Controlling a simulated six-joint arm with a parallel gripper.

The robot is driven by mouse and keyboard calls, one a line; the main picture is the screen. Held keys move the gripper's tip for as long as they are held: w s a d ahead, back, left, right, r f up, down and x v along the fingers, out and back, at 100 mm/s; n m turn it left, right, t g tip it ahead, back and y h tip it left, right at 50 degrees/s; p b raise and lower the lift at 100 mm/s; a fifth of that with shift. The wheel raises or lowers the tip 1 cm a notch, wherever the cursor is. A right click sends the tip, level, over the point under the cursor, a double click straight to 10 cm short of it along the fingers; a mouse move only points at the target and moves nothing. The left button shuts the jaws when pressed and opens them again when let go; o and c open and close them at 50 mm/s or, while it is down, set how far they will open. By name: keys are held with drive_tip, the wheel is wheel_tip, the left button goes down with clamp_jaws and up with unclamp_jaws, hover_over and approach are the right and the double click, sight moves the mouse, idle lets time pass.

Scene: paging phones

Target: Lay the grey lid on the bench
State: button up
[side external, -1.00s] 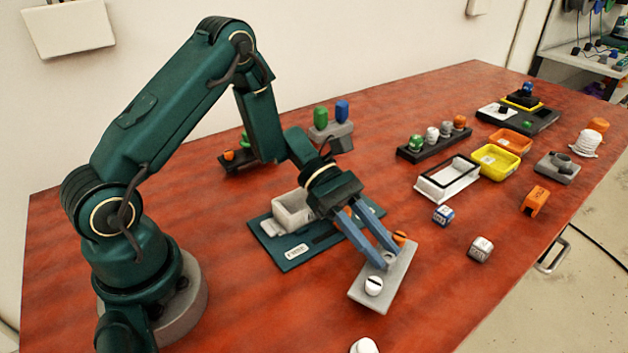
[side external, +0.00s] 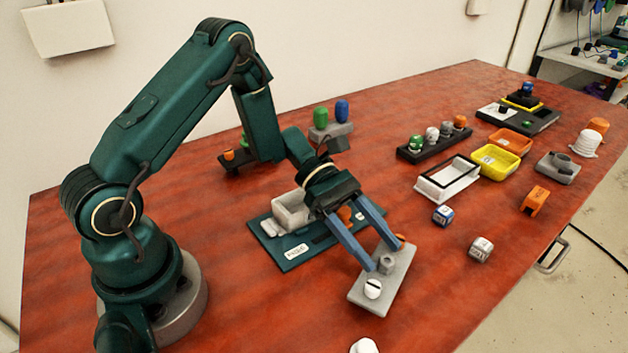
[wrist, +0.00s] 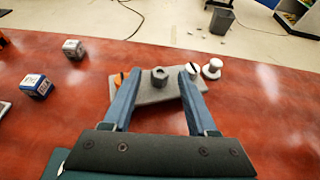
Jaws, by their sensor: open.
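A flat grey plate (side external: 393,284), apparently the grey lid, lies on the red bench (side external: 440,300) in front of my arm. A grey six-sided knob (side external: 387,264) stands near its middle. A white slotted piece (side external: 373,288) is at its near end and an orange piece (side external: 400,238) at its far end, partly hidden by a finger. My gripper (side external: 385,254) is open and points down at the plate. In the wrist view the knob (wrist: 159,76) shows between the spread fingers (wrist: 160,73). I cannot tell whether the fingertips touch the plate.
A dark green base (side external: 290,258) with an open grey box (side external: 292,212) stands behind the plate. A white knob (side external: 364,346) is at the front edge. Two printed cubes (side external: 443,215) (side external: 480,250) lie to the right. The bench between the plate and the cubes is clear.

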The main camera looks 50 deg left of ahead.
drive_tip(key=w+v, duration=0.1)
drive_tip(key=v, duration=1)
drive_tip(key=s+r+m+t+y, duration=0.2)
drive_tip(key=s+r+m+y, duration=0.2)
drive_tip(key=m, duration=0.5)
drive_tip(key=s+r+m+t+y, duration=0.2)
drive_tip(key=s+r+m+y, duration=0.1)
drive_tip(key=s+m+y, duration=0.6)
drive_tip(key=shift+s+d+r+m+t, duration=0.3)
drive_tip(key=shift+s+r+m, duration=0.1)
drive_tip(key=shift+s, duration=0.2)
